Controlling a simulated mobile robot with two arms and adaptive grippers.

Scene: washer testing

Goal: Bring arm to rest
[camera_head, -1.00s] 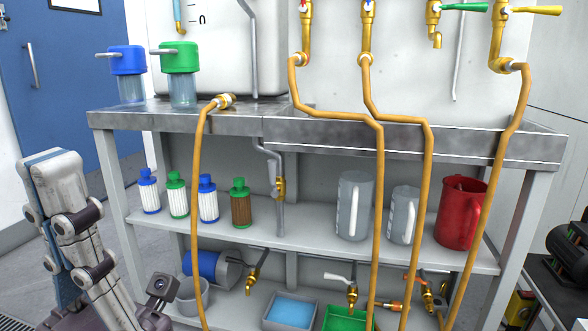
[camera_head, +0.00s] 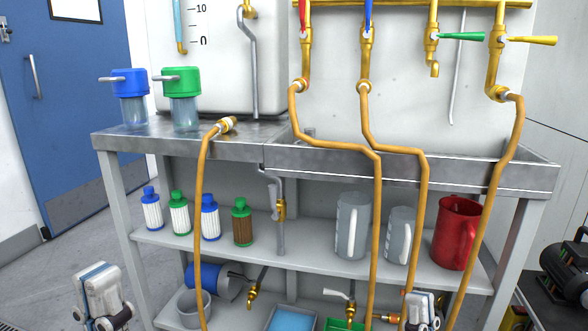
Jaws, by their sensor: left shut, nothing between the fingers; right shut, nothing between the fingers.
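My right gripper (camera_head: 419,300) is at the bottom edge, right of centre, in front of the bench's lower shelf. It is also shut and empty. The arms behind both grippers are cut off by the bottom edge.
A metal bench (camera_head: 185,141) with a sink stands ahead, hung with orange hoses (camera_head: 198,230). Its middle shelf holds filter cartridges (camera_head: 152,212), clear jugs and a red jug (camera_head: 456,235). Open floor (camera_head: 60,262) lies at the left.

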